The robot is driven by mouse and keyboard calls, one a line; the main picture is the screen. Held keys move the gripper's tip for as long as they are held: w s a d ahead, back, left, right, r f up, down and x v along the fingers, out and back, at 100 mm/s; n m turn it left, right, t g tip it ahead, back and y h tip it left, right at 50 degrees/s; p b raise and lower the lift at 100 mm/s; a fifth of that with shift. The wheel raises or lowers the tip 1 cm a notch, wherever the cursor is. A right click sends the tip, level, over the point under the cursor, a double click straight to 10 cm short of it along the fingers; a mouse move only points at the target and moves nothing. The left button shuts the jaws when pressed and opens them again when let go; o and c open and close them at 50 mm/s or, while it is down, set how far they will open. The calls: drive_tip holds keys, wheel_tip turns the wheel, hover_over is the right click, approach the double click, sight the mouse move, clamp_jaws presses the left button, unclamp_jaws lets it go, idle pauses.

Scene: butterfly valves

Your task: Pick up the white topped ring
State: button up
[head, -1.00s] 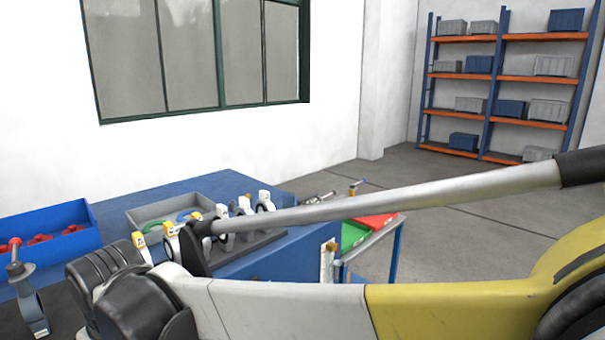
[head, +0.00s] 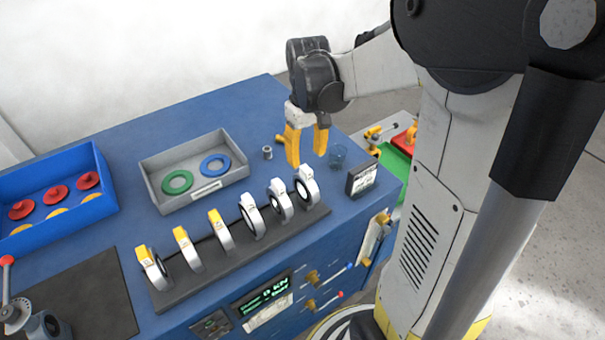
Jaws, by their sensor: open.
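Three white topped rings stand upright in the right half of a dark rack (head: 243,257): one at left (head: 252,217), one in the middle (head: 280,201) and one at the right end (head: 306,187). Three yellow topped rings (head: 189,251) stand in the rack's left half. My gripper (head: 307,156) has yellow fingers that point down and are spread apart, with nothing between them. It hangs above the blue bench, behind the right-end white topped ring in the picture, apart from it.
A grey tray (head: 150,188) holds a green and a blue ring. A blue bin (head: 104,175) with red and yellow parts stands at left. A small metal nut (head: 267,152), a blue transparent cup (head: 338,155) and a dark label block (head: 362,177) are near my gripper.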

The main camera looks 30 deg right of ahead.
sight(306, 169)
drive_tip(key=f, duration=0.7)
drive_tip(key=shift+w+f, duration=0.15)
drive_tip(key=shift+w, duration=0.05)
drive_tip(key=shift+s, duration=0.1)
drive_tip(key=shift+c, duration=0.5)
clamp_jaws()
